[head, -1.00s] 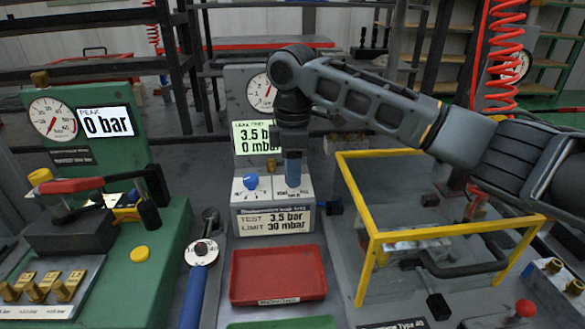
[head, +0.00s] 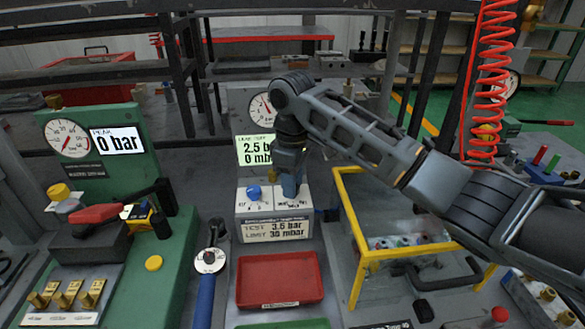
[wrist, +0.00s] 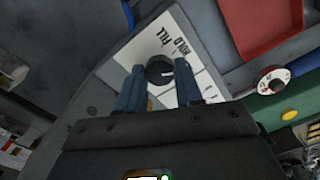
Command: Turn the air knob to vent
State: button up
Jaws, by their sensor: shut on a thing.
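The air knob (wrist: 157,68) is a dark round knob on a white label plate (wrist: 182,50) in the wrist view. FILL and HOLD read on the plate; a third label is too small to make out. A pale mark on the knob points to the right in the picture. My gripper (wrist: 160,80) has its two blue fingers on either side of the knob, shut on it. In the head view my gripper (head: 291,187) comes down over the right half of the panel and hides the knob. The leak-test display (head: 256,150) above reads 2.5 bar.
A blue knob (head: 254,193) sits just left of my gripper on the same block (head: 270,229). A yellow frame (head: 362,262) stands close on the right. A red tray (head: 280,303) lies in front, and a blue-handled tool (head: 205,300) is at its left.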

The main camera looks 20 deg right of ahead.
jog(key=shift+r+m+p, duration=0.1)
jog(key=shift+m+p, duration=1.6)
jog(key=o, duration=1)
jog(key=shift+o, duration=0.2)
jog(key=shift+r, duration=3.85)
